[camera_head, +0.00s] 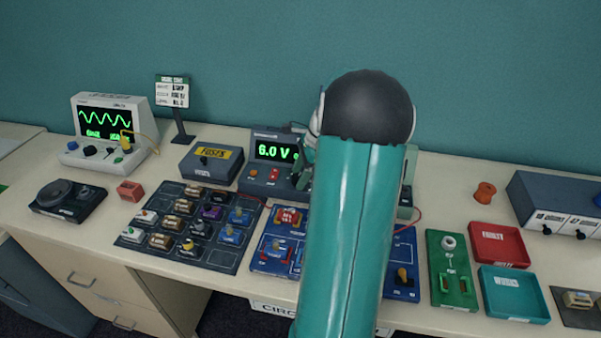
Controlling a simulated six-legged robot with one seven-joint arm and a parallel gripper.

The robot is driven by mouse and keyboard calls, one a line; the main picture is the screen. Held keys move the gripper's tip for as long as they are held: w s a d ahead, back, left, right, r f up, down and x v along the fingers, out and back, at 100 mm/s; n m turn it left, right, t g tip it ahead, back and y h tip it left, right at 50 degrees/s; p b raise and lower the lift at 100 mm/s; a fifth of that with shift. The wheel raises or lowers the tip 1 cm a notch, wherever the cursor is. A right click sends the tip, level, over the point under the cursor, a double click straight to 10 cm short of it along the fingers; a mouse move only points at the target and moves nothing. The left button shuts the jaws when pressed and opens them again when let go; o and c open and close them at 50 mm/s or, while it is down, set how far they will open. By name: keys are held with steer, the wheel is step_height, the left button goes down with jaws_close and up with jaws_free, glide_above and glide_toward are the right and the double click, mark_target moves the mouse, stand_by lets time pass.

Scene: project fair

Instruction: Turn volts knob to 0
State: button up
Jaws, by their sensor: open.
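The power supply (262,170) stands near the back of the bench, left of my arm, and its green display reads 6.0 V. An orange button and a red button show on its front, below the display. The volts knob cannot be made out; the right side of the front is covered by my gripper. My gripper (304,172) shows only in part beside my teal arm, close to the right side of the supply's front. It is open and no object shows in it. Whether it touches the knob cannot be told.
A FUSES box (211,163) stands left of the supply, with an oscilloscope (110,132) farther left. A dark parts tray (190,226) and a blue circuit board (268,262) lie in front. Red (498,246) and teal (514,294) trays lie right of my arm.

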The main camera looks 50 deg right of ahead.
steer(key=c, duration=1)
steer(key=shift+o, duration=0.2)
steer(key=shift+w+n, duration=0.1)
steer(key=shift+n, duration=0.2)
steer(key=n+g+y, duration=0.1)
steer(key=n, duration=0.3)
steer(key=shift+w, duration=0.1)
steer(key=n+g, duration=0.2)
steer(key=n, duration=0.2)
steer(key=shift+w+n, duration=0.15)
steer(key=shift+n, duration=0.25)
steer(key=n+g, duration=0.2)
steer(key=n, duration=0.2)
steer(key=shift+w, duration=0.1)
steer(key=shift+n+g+h, duration=0.5)
steer(key=shift+n+g, duration=0.1)
steer(key=shift+n, duration=1.6)
